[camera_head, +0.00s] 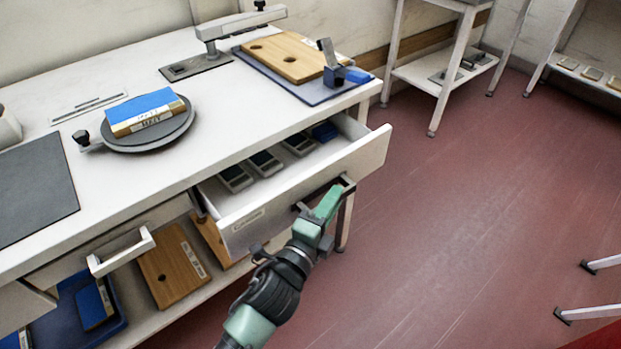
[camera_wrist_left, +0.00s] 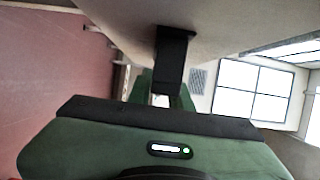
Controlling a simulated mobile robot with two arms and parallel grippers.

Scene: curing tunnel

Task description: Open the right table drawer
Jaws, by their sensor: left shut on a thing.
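The right table drawer (camera_head: 300,190) stands pulled out from under the white table (camera_head: 225,130). Several dark-topped devices lie inside it, with a blue item at its far right end. My left gripper (camera_head: 334,196) is at the drawer's front, shut on the dark drawer handle (camera_head: 345,181). In the left wrist view the dark handle (camera_wrist_left: 174,65) runs down from the pale drawer front to the green gripper, whose fingertips are largely hidden. My right gripper is not in view.
A second drawer handle (camera_head: 121,251) juts out at the left. A turntable (camera_head: 148,135) with a blue-topped block and a blue mat (camera_head: 262,68) with a wooden board stand on the table. The lower shelf holds wooden boards (camera_head: 173,265).

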